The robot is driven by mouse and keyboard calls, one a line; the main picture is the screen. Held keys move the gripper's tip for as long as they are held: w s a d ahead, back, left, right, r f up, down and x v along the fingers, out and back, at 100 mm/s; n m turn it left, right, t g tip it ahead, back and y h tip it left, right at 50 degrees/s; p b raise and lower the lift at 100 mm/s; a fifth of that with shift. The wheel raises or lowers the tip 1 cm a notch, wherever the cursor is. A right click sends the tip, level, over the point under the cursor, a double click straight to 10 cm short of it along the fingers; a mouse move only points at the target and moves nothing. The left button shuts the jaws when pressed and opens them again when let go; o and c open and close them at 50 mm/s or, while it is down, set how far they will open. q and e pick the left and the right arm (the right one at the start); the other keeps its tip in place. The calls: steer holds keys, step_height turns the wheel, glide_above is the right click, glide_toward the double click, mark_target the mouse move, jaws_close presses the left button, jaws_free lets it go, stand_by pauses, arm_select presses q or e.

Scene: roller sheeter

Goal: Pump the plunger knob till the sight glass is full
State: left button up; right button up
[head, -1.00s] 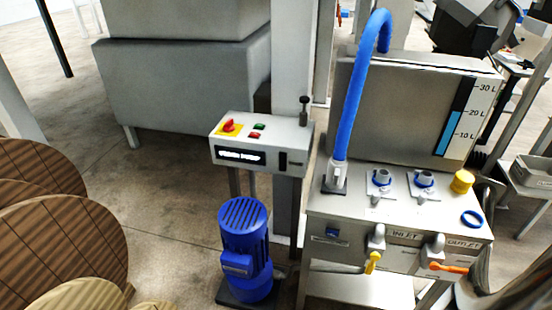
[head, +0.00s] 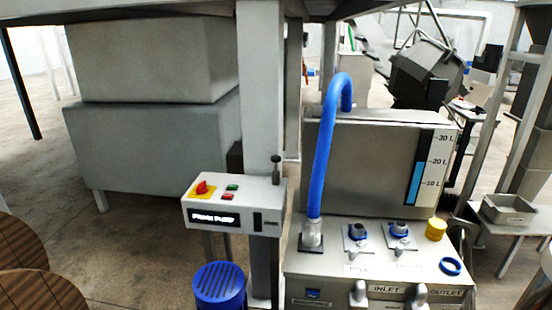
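A dark round knob on a short stem (head: 276,161) stands upright at the back right corner of the white pump control box (head: 235,204). It looks like the plunger knob, though no label on it can be read. The sight glass (head: 414,183) is a dark strip on the right of the grey tank's front, marked 10 L, 20 L and 30 L. Its blue column reaches about the 20 L mark, with dark above. Neither of my grippers is in view, and nothing touches the knob.
A blue hose (head: 321,160) arches from the steel cabinet (head: 333,265) over the tank (head: 350,165). The cabinet carries a yellow cap (head: 436,229) and a blue ring (head: 450,266). A blue motor (head: 219,284) stands below the box. Wooden reels (head: 30,290) are at lower left.

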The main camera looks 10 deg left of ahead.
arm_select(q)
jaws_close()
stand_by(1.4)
